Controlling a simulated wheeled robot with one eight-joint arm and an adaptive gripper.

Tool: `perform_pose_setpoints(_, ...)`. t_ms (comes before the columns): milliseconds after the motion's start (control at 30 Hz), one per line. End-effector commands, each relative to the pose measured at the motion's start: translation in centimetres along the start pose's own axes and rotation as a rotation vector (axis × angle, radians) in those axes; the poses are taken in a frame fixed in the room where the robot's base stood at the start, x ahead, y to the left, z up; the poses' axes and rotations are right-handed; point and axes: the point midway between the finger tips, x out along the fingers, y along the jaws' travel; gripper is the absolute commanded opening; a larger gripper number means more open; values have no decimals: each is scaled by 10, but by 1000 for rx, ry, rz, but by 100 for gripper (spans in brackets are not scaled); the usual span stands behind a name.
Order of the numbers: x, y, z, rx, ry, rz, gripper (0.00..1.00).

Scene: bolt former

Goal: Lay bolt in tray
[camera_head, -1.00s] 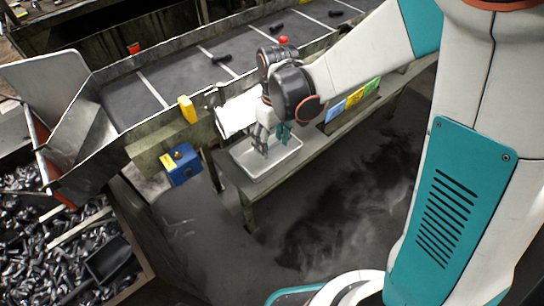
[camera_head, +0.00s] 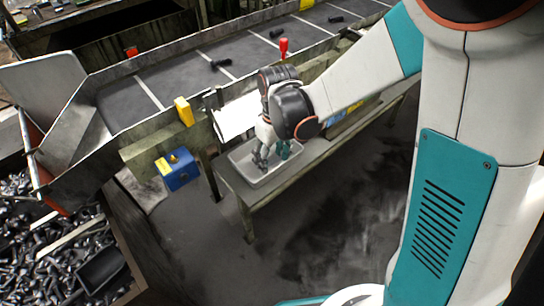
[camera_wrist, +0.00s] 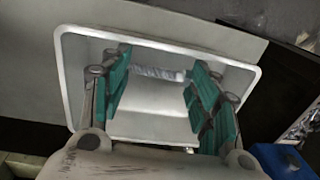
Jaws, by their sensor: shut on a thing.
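The white tray (camera_head: 240,165) sits on a narrow bench beside the conveyor. In the wrist view its rim (camera_wrist: 66,85) surrounds my fingertips. My gripper (camera_head: 273,155) points down over the tray, its fingers at or inside the rim. In the wrist view the teal fingers of my gripper (camera_wrist: 158,86) are shut on a grey bolt (camera_wrist: 158,73), which lies crosswise between the fingertips. I cannot tell whether the bolt touches the tray floor. No other bolt shows in the tray. The bolt is not discernible in the head view.
Dark bolts lie on the conveyor (camera_head: 180,88), such as one bolt (camera_head: 221,63). A blue box (camera_head: 178,170) and a yellow block (camera_head: 184,111) are on the conveyor's near side. A bin full of bolts (camera_head: 40,235) is at lower left. The bench (camera_head: 300,170) is clear right of the tray.

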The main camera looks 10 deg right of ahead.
Motion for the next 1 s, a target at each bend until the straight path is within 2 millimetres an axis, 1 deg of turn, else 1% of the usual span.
perform_pose_setpoints(200, 7, 0, 0, 0, 0, 0, 27)
perform_pose_setpoints(300, 7, 0, 0, 0, 0, 0, 27)
perform_pose_setpoints(333, 6, 0, 0, 0, 0, 0, 60)
perform_pose_setpoints(400, 6, 0, 0, 0, 0, 0, 76)
perform_pose_setpoints(767, 6, 0, 0, 0, 0, 0, 76)
perform_pose_setpoints(867, 2, 0, 0, 0, 0, 0, 76)
perform_pose_setpoints(1000, -13, -1, 0, 0, 0, 0, 76)
